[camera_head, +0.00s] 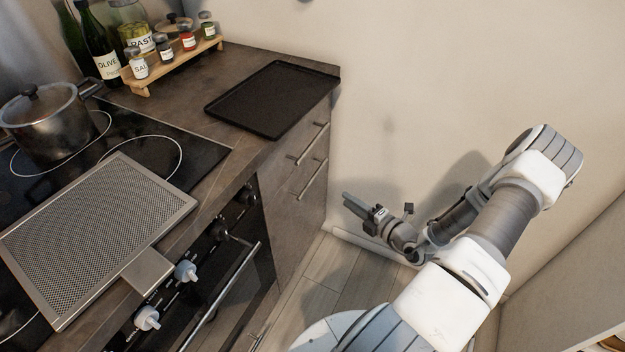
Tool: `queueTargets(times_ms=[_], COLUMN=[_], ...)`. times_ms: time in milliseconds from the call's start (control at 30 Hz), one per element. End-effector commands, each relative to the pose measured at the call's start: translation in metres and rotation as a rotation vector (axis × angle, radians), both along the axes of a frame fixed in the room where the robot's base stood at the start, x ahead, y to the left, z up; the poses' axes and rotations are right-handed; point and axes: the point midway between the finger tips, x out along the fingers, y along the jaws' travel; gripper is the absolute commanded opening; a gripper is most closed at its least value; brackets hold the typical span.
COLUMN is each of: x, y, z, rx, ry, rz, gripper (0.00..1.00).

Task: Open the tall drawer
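The grey-brown cabinet right of the oven has a shallow upper drawer front with a bar handle (309,145). Below it is a taller drawer front (290,215) with its own bar handle (314,180) near its top edge. Both fronts look closed and flush. My gripper (353,203) is to the right of the cabinet, in front of the wall, with its fingers pointing left toward the fronts. It is apart from both handles and appears to hold nothing. The fingers are too small to tell whether they are open.
A black tray (272,98) lies on the counter above the drawers. The oven (225,285) with knobs and a long handle is at left. A pot (48,125) and a mesh panel (95,235) are on the cooktop. The wall (430,80) is close behind my arm.

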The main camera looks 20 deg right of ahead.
Motion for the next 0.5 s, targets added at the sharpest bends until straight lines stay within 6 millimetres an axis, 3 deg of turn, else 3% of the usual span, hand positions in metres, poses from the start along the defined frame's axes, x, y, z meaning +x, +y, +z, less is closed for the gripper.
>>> queueTargets(times_ms=[500], x=[0.103], y=[0.03], z=[-0.022], rx=[-0.002], ry=[-0.002], rz=[0.007], gripper=[0.27])
